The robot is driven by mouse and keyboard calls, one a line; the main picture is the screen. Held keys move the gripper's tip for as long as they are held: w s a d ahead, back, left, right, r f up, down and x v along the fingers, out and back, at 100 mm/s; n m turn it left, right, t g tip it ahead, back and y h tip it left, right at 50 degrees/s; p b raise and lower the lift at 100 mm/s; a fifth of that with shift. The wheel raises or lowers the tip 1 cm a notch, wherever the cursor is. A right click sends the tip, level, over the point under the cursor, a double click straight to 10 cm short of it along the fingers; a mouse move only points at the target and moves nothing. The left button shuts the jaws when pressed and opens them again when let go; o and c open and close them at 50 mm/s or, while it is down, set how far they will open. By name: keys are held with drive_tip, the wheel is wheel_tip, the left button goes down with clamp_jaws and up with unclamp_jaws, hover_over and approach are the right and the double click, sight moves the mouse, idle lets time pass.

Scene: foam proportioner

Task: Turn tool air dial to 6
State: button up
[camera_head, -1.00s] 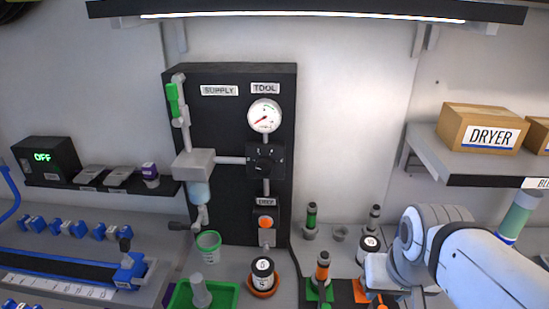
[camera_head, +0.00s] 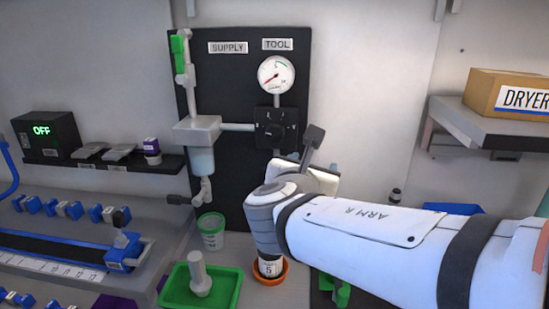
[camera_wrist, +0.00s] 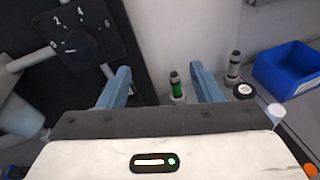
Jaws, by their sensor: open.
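The tool air dial (camera_head: 272,131) is a black knob on a square black plate, below the round gauge (camera_head: 276,76) and the TOOL label. The wrist view shows the dial (camera_wrist: 81,47) at the upper left, with the marks 0, 2, 4 and 6 around it. Its pointer appears to be toward the 0 side. The gauge needle points to the lower left. My gripper (camera_wrist: 160,85) is open and empty, with its two blue fingers apart. It is to the right of the dial and not touching it. In the head view my wrist hides most of the gripper.
A supply line with a green handle (camera_head: 178,55) runs left of the dial. A blue bin (camera_wrist: 286,70) is at the right in the wrist view.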

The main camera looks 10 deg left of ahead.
sight(274, 136)
drive_tip(key=s+a+r+n+t+y+b, duration=0.1)
drive_tip(key=a+r+n+t+y, duration=0.15)
drive_tip(key=a+n, duration=0.45)
drive_tip(key=shift+m+y, duration=0.4)
drive_tip(key=shift+y, duration=0.05)
drive_tip(key=w, duration=0.2)
drive_tip(key=w+a, duration=0.1)
drive_tip(key=w, duration=0.4)
drive_tip(key=shift+w+a+f, duration=0.15)
drive_tip(key=shift+w+f, duration=0.05)
drive_tip(key=shift+w, duration=0.15)
drive_tip(key=c, duration=1)
